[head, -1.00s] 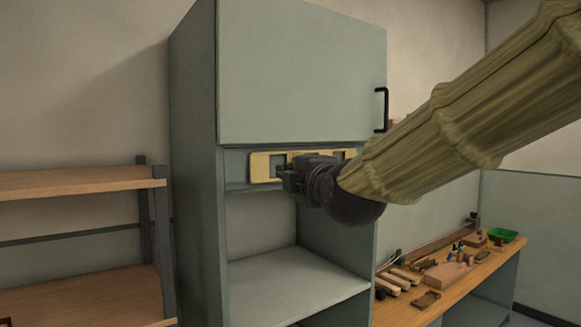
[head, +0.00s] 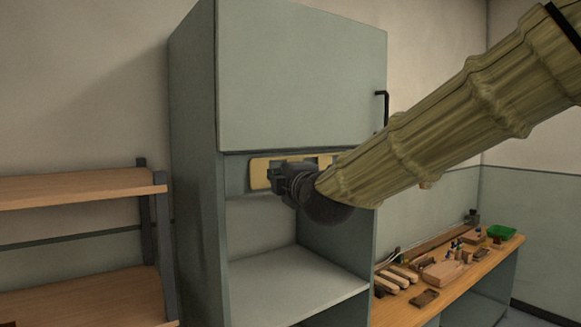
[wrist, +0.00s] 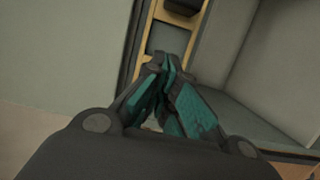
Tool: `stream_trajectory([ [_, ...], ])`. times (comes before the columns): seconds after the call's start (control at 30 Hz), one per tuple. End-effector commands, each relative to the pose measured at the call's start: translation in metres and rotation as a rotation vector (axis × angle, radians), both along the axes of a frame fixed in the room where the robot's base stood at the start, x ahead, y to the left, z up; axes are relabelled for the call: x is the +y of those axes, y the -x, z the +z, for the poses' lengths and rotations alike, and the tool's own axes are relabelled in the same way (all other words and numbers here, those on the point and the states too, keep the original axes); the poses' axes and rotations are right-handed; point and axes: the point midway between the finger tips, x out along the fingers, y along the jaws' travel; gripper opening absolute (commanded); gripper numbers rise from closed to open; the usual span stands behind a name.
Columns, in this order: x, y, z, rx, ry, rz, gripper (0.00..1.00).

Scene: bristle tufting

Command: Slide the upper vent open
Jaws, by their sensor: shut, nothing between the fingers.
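The upper vent (head: 259,173) is a pale yellow slotted strip on the grey cabinet, just below its closed upper door. My gripper (head: 272,178) is in front of the strip's left part, and my arm hides its right end. In the wrist view the vent's yellow edge (wrist: 145,45) runs past the fingertips, and a dark block (wrist: 184,5) shows on it at the top. My gripper's teal-padded fingers (wrist: 168,68) are shut and empty. Whether they touch the vent I cannot tell.
The cabinet door (head: 300,80) has a black handle (head: 382,110) at right. An open compartment (head: 295,285) lies below the vent. A shelf unit (head: 80,187) stands at left.

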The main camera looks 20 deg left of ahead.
Motion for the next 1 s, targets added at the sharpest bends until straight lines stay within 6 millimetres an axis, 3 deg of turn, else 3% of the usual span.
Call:
stream_trajectory([
  [0.3, 0.021, -0.027, 0.002, 0.001, 0.000, 0.000, 0.00],
  [0.63, 0.003, -0.050, 0.002, 0.002, -0.001, 0.000, 0.00],
  [1.0, -0.004, -0.058, 0.000, -0.001, 0.001, 0.000, 0.00],
])
